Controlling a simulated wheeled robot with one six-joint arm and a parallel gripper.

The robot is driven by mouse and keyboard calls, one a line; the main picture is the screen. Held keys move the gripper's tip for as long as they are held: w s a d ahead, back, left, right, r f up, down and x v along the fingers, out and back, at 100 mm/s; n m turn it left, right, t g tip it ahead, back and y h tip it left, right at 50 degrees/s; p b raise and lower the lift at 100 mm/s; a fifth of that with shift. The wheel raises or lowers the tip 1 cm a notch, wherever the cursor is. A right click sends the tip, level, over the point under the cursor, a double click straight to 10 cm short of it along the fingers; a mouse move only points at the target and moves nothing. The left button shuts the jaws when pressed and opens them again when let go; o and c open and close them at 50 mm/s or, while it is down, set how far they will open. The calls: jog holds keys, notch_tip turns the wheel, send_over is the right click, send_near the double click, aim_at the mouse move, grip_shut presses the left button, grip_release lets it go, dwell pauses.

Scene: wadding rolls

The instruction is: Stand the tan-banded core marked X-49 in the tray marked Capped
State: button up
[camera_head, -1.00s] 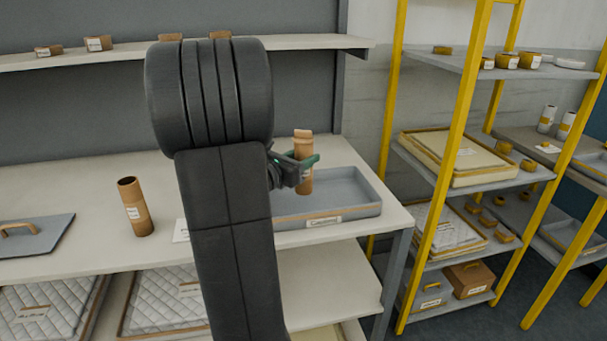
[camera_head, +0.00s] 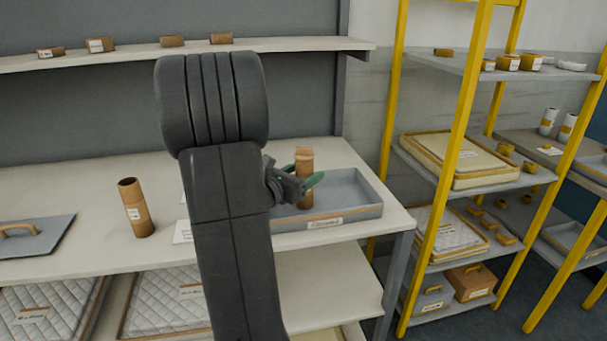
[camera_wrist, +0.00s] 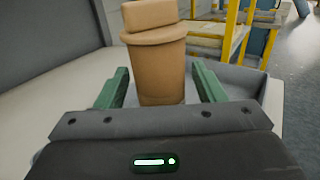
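A brown core (camera_head: 304,162) with a tan cap-like top stands upright in the grey tray (camera_head: 362,211), near its left side. The tray's front label is too small to read surely. My gripper (camera_head: 303,177) is at the core, its green fingers spread. In the wrist view the core (camera_wrist: 160,75) stands between the two fingers (camera_wrist: 161,84), with a gap on each side.
Another brown core (camera_head: 135,208) stands on the bench left of my arm, beside a grey lid (camera_head: 40,238) with a handle. A shelf (camera_head: 290,43) with short cores runs above. A yellow rack (camera_head: 462,120) stands to the right. The tray's right part is empty.

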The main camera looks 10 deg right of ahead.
jog(key=shift+r, duration=0.1)
jog(key=shift+r+p, duration=0.15)
jog(key=shift+p, duration=0.25)
jog(key=b+v, duration=0.2)
jog(key=v, duration=1)
